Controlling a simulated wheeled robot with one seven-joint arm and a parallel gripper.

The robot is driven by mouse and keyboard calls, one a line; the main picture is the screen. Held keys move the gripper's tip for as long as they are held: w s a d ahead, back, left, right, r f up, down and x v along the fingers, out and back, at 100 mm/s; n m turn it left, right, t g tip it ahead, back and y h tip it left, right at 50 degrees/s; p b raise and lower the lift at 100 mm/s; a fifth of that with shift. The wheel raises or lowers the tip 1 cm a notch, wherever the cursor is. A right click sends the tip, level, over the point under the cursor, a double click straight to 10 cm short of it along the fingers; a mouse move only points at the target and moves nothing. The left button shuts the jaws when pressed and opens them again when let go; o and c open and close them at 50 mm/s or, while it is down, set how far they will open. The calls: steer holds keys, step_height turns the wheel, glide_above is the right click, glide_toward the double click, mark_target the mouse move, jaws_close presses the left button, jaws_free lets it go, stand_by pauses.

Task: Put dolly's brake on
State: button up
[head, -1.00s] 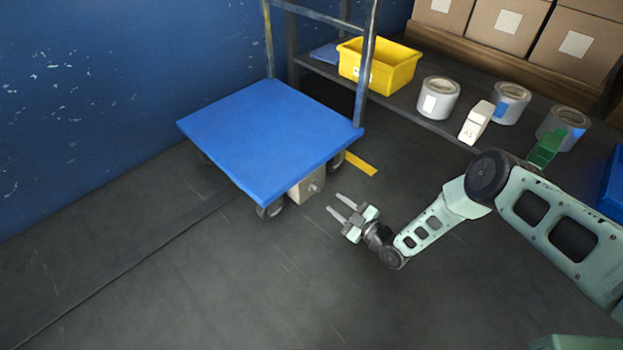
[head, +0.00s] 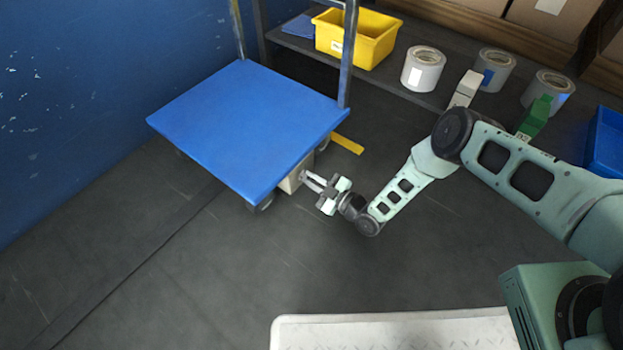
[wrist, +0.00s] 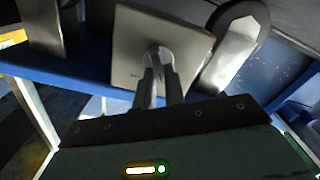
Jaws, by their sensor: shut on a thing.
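The dolly (head: 250,125) has a flat blue deck on small wheels and stands by the blue wall in the head view. A beige box-like brake housing (head: 291,181) sits under its near right edge. The housing's square plate also shows in the wrist view (wrist: 190,38), with a wheel (wrist: 236,45) to its right. My gripper (head: 308,177) reaches in from the right at this housing. In the wrist view its two fingers (wrist: 160,75) are close together on a small grey brake knob (wrist: 157,54) at the plate's middle. The fingers hide most of the knob.
A pale textured plate (head: 395,330) is at the bottom. The floor in front of the dolly is clear.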

jaws_close()
steer(key=m+b, duration=0.1)
steer(key=m, duration=0.3)
steer(key=m+b, duration=0.1)
steer(key=m, duration=0.3)
steer(key=m+b, duration=0.1)
steer(key=m, duration=0.2)
steer(key=shift+w+d+m, duration=0.3)
steer(key=shift+w+m, duration=0.1)
steer(key=shift+b, duration=0.3)
steer(key=o, duration=0.7)
jaws_free()
